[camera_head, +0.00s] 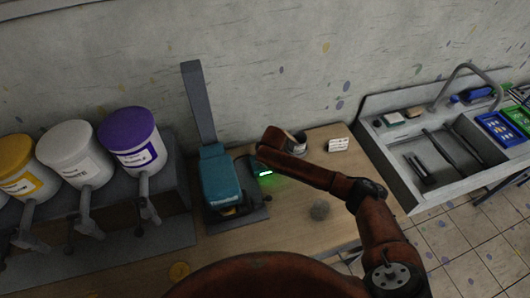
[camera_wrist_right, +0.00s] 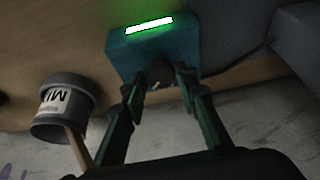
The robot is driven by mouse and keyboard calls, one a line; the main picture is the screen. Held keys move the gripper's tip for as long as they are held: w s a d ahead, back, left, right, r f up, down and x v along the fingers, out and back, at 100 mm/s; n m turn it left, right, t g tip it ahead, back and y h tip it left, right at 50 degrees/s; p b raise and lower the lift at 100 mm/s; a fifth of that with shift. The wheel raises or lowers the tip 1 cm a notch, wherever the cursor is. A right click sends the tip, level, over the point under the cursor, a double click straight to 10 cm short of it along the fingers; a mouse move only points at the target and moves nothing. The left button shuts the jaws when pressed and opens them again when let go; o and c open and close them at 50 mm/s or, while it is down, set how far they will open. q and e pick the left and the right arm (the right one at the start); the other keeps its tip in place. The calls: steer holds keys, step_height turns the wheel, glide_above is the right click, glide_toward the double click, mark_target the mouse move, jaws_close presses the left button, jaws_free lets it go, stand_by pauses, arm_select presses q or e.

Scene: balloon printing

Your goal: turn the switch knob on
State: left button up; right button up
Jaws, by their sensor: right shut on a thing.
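The switch box is a teal block (camera_wrist_right: 175,50) with a lit green bar along one edge, large in the right wrist view. A dark round knob (camera_wrist_right: 158,72) sits on its near face. My right gripper (camera_wrist_right: 157,82) has its two fingers on either side of the knob and is shut on it. In the head view the green light (camera_head: 265,174) glows beside the teal machine (camera_head: 221,180). My right arm comes in from the right and ends just above the light; its fingers are hard to make out there. My left gripper is not in view.
A grey cup labelled MI (camera_wrist_right: 66,98) stands left of the box in the wrist view. Yellow, white and purple buckets (camera_head: 130,140) stand on the left rack. A sink (camera_head: 430,150) is at right.

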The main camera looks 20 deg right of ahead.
steer(key=shift+a+m+h+p, duration=0.15)
steer(key=shift+m+h+p, duration=0.55)
steer(key=shift+m+p, duration=1.1)
steer(key=shift+c, duration=0.2)
steer(key=shift+o, duration=0.2)
steer(key=o, duration=1.1)
steer(key=shift+r, duration=0.1)
steer(key=v, duration=1.1)
steer(key=shift+s+a+r, duration=0.1)
steer(key=shift+s+r, duration=0.05)
steer(key=shift+r, duration=0.2)
